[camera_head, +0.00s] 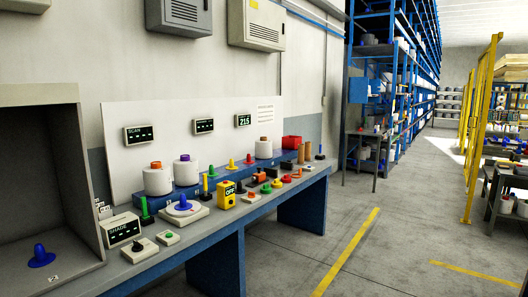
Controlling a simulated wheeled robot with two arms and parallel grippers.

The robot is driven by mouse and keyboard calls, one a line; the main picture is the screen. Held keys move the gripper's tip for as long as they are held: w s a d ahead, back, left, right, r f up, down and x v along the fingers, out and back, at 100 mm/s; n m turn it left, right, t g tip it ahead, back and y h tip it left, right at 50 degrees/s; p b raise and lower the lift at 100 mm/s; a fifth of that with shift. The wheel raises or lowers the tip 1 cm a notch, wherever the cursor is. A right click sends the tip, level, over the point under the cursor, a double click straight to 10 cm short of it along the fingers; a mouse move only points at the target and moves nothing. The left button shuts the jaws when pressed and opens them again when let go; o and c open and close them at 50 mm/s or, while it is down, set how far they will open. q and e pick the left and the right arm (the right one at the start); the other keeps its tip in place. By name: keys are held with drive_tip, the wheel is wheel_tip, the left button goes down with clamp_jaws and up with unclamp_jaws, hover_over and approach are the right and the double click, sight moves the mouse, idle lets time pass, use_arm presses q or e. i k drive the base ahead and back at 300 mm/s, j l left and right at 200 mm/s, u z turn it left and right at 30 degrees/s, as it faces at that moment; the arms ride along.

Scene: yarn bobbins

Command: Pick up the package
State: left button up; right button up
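I cannot make out anything that is clearly a package. White yarn bobbins stand along the back of the workbench (180,254). One bobbin has an orange top (157,181), one has a purple top (186,173), and one has a brown top (263,150). They stand upright and apart from any gripper. Neither of my grippers shows in the head view.
Blue shelving (370,50) stands behind. The floor (390,230) at centre right is clear.

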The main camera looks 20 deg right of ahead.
sight(263, 146)
drive_tip(key=i+l+z, duration=0.6)
drive_tip(key=i+z, duration=0.15)
drive_tip(key=i+l+z, duration=0.1)
drive_tip(key=i+z, duration=0.25)
drive_tip(key=i, duration=0.2)
drive_tip(key=i+l, duration=0.1)
drive_tip(key=i, duration=0.7)
drive_tip(key=i+l, duration=0.1)
drive_tip(key=i, duration=0.7)
